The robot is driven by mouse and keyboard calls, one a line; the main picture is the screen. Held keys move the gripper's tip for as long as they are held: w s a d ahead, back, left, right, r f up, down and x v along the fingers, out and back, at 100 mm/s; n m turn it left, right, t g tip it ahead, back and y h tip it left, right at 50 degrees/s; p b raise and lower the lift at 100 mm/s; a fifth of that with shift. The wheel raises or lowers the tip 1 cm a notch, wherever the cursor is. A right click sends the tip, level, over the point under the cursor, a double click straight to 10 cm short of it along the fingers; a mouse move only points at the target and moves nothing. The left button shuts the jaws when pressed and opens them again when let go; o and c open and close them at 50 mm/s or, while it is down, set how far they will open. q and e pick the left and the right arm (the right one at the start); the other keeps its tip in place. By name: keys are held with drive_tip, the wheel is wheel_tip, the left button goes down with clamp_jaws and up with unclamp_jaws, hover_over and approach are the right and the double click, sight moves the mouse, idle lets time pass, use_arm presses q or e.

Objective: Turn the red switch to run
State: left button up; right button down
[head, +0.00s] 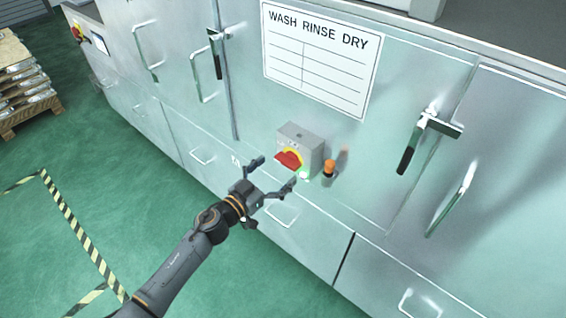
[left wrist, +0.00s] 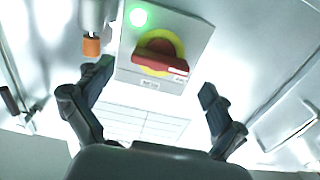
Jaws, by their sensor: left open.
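The red switch (head: 288,160) is a red rotary handle on a yellow disc, on the front of a small grey box (head: 304,140) fixed to the cabinet. In the left wrist view the red handle (left wrist: 160,64) lies nearly crosswise, slightly tilted, with a white mark at its right end. A green light (left wrist: 138,17) glows on the box beside it. The labels on the box are too small to read. My left gripper (head: 275,173) is open, its fingers spread, just in front of the box and apart from the handle. My right gripper is not in view.
An orange-tipped fitting (head: 329,168) sticks out right beside the box. Door handles (head: 410,145) and drawer pulls (head: 281,215) stick out from the cabinet. A sign reading WASH RINSE DRY (head: 318,55) is above. Green floor (head: 80,180) is open at left, near a pallet (head: 28,90).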

sight(284, 164)
use_arm(q)
drive_tip(key=shift+x, duration=1.55)
drive_tip(key=shift+a, duration=0.1)
drive_tip(key=shift+c, duration=0.2)
drive_tip(key=c, duration=1.1)
